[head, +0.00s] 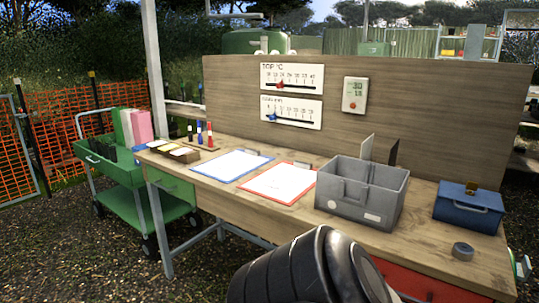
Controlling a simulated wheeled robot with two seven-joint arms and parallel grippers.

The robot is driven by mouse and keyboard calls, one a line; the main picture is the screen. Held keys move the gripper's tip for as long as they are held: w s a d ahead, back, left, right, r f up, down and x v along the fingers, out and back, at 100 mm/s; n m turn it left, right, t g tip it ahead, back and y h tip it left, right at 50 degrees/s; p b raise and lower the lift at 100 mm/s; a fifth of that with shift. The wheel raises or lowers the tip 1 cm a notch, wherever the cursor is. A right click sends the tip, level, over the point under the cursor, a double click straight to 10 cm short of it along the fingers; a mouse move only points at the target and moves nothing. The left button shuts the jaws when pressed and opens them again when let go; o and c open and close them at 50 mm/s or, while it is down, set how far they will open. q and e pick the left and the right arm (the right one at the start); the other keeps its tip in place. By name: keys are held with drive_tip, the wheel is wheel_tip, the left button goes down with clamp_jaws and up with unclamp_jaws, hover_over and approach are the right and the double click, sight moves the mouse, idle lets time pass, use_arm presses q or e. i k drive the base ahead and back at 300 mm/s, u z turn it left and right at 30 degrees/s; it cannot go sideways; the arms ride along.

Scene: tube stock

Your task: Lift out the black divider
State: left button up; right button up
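The black divider (394,152) is a thin dark upright panel. Its top shows above the far rim of the grey box (360,209), towards the right. A light grey divider (367,147) stands upright to its left. The lower parts of both are hidden by the box, so I cannot tell how deep they sit. The grey box stands on the wooden workbench, right of the middle. Neither of my grippers is in view.
Red (277,183) and blue (233,165) framed sheets lie left. A wooden back panel (430,110) rises behind.

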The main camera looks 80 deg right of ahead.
sight(394, 149)
drive_tip(key=z, duration=2.6)
